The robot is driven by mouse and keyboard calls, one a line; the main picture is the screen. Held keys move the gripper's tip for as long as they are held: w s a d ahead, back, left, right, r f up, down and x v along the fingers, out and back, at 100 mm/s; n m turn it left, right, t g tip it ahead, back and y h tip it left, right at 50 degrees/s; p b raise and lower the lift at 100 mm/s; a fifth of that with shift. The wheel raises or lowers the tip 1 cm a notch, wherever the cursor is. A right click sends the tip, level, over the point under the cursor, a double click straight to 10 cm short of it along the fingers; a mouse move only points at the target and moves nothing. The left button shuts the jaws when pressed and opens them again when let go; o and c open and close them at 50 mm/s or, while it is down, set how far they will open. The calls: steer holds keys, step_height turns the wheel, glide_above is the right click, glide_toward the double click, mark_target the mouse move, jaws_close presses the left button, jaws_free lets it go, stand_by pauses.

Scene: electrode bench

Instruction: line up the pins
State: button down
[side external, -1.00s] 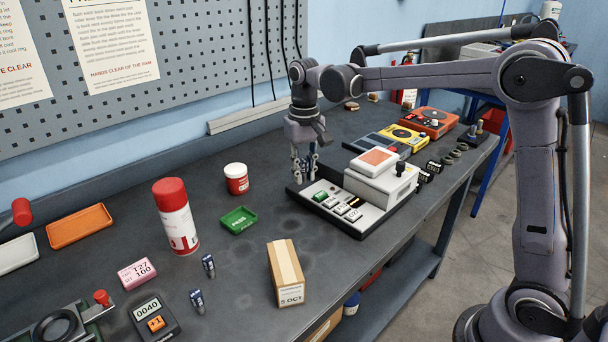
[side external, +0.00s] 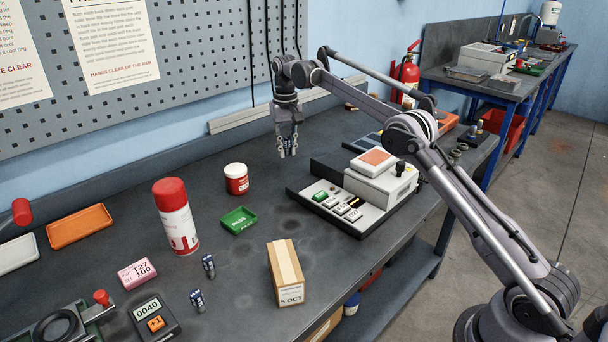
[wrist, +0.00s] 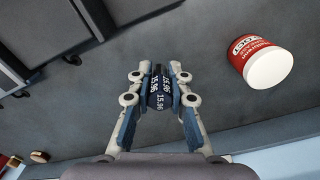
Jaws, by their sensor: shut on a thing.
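My gripper (side external: 288,150) hangs above the back part of the bench, left of the grey device, with its fingers pointing down. In the wrist view my gripper (wrist: 158,95) is shut on a dark pin (wrist: 160,101) with white numbers reading 15.96. The pin is seen nearly end-on between the two blue finger pads. Two more small dark pins, one at the rear (side external: 208,266) and one nearer (side external: 197,301), are on the front left of the bench, apart from each other. A green tray (side external: 239,220) lies behind them; its lettering is too small to read surely.
The grey device (side external: 330,222) has several keys and a raised white block (side external: 378,184). Dark bench top is clear between jar and device.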

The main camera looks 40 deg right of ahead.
mark_target(288, 179)
steer(key=shift+w+d+f, duration=0.1)
steer(key=shift+f, duration=3.4)
steer(key=shift+f, duration=0.55)
steer(key=c, duration=1.2)
jaws_free()
steer(key=shift+o, duration=0.2)
